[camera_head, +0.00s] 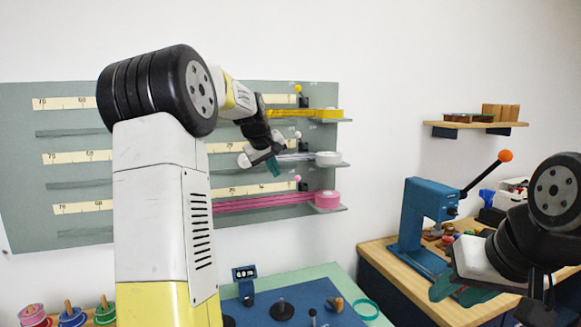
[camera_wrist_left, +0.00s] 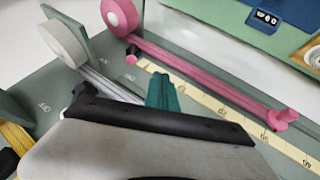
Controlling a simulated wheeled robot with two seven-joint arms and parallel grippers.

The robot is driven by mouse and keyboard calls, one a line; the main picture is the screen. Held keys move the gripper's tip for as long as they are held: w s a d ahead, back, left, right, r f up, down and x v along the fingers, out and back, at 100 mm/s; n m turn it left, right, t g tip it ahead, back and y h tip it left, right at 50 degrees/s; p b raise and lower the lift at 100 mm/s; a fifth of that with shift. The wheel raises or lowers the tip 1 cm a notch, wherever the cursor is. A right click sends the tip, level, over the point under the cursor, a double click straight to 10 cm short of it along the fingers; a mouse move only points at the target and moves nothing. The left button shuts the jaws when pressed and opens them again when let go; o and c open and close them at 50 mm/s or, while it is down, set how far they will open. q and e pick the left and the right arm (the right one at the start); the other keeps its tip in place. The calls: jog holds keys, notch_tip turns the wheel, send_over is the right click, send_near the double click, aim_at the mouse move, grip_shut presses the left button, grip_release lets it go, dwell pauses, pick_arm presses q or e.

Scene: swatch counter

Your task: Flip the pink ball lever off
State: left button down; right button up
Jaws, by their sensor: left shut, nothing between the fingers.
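The pink ball lever (camera_head: 298,179) stands at the right end of the lowest scale strip on the wall panel, just above the pink ribbon. In the left wrist view its small pink ball (camera_wrist_left: 131,60) shows by a dark base near the pink ribbon roll (camera_wrist_left: 119,17). My left gripper (camera_head: 273,165) is shut and empty, up and left of the lever in the head view. Its teal fingertips (camera_wrist_left: 162,92) are close to the pink ribbon in the wrist view; I see no contact with the ball. My right gripper (camera_head: 459,291) is open and empty at the lower right.
A white ribbon roll (camera_head: 328,158) and a yellow ribbon (camera_head: 300,114) are on the rows above, with white ball (camera_head: 298,134) and yellow ball (camera_head: 298,89) levers. A blue press (camera_head: 427,205) with an orange ball handle stands at right. Spools lie below left.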

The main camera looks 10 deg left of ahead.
aim_at(301, 183)
pick_arm(q)
jog(key=w+d+f, duration=0.3)
jog(key=w+f, duration=0.1)
jog(key=w, duration=0.2)
jog(key=shift+w, duration=0.3)
jog(key=shift+d+r, duration=0.15)
